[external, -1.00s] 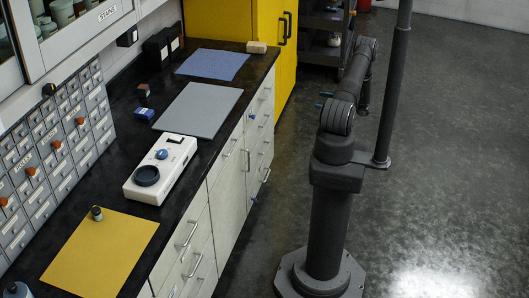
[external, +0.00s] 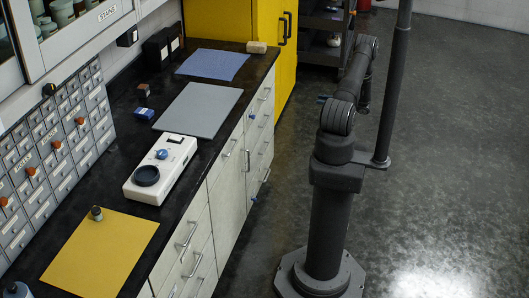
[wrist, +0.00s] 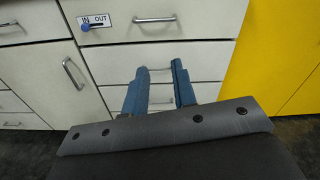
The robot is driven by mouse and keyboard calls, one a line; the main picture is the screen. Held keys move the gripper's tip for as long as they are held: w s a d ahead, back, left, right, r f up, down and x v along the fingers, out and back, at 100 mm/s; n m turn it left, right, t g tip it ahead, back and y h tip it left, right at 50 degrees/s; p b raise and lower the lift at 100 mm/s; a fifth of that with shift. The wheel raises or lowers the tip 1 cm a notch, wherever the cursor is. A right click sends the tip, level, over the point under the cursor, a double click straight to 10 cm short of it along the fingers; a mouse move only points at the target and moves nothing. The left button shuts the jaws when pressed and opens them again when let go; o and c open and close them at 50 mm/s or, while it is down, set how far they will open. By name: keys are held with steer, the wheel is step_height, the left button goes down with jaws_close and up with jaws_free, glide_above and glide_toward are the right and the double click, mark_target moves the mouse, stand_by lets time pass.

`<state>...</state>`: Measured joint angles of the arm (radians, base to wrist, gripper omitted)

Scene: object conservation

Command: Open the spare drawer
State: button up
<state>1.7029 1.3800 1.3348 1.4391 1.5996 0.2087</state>
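The white drawer fronts (wrist: 205,68) stand in a column in the wrist view, with silver bar handles. No readable label tells me which one is the spare drawer. In the external view the column (external: 258,138) is at the far end of the counter; its fronts look closed. My gripper (wrist: 158,68) has two blue fingers, open and apart, pointing at this column. In the external view my gripper (external: 322,99) is mostly hidden by my arm, and only a blue tip shows.
An IN/OUT plate with a blue slider (wrist: 90,27) is left of the upper drawer handle (wrist: 153,19). A door with a vertical handle (wrist: 72,73) is at left. A yellow cabinet (wrist: 280,70) borders the drawers at right. The floor (external: 440,170) is clear.

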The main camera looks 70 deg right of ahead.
steer(key=w+a+r+n+g, duration=0.2)
steer(key=w+r+n, duration=0.1)
steer(key=w+n, duration=0.9)
steer(key=n, duration=0.4)
glide_toward(268, 89)
steer(key=x, duration=1)
steer(key=shift+a+f, duration=0.1)
steer(key=shift+f, duration=0.2)
jaws_close()
